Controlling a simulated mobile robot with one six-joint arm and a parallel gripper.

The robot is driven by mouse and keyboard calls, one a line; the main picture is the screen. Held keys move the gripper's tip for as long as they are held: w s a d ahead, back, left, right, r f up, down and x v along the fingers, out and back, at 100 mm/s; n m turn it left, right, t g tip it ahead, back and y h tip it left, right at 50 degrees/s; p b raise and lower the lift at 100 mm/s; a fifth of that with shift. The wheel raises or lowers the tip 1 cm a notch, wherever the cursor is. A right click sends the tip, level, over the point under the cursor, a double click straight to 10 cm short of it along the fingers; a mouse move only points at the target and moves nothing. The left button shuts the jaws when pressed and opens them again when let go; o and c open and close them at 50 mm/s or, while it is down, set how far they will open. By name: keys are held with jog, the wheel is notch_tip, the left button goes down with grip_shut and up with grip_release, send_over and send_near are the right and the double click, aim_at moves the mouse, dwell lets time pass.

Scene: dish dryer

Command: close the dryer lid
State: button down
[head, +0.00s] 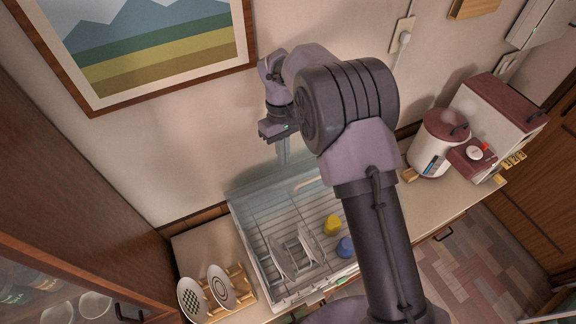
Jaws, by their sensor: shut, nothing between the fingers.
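The dish dryer (262,262) stands on the counter against the wall, with a white wire rack inside. A pale see-through panel at its back edge, near the wall, looks like the raised lid (262,183); its outline is faint. A yellow cup (332,225) and a blue cup (345,247) are in the rack, and the rest of the rack looks mostly bare. My gripper (284,158) is shut and empty, pointing down near the wall by the lid's upper part. I cannot tell whether it touches the lid. My arm hides the dryer's right side.
A wooden plate stand (240,286) with two plates is left of the dryer. A white rice cooker (434,145) and a red-topped box (505,110) stand on the right counter. A framed picture (150,50) hangs on the wall, and a cabinet (75,200) rises at the left.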

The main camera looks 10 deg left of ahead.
aim_at(303, 179)
jog(key=f, duration=0.2)
jog(key=s+f, duration=0.1)
jog(key=f, duration=0.2)
jog(key=f+p, duration=0.1)
jog(key=f, duration=0.1)
jog(key=shift+s+d+f, duration=0.15)
jog(key=shift+d+f, duration=0.05)
jog(key=shift+f, duration=0.05)
jog(key=s+d+r, duration=0.1)
jog(key=s+d+r+p, duration=0.1)
jog(key=shift+s+d+r, duration=0.1)
jog(key=shift+s+d, duration=0.05)
jog(key=shift+d, duration=0.2)
jog(key=shift+b, duration=0.3)
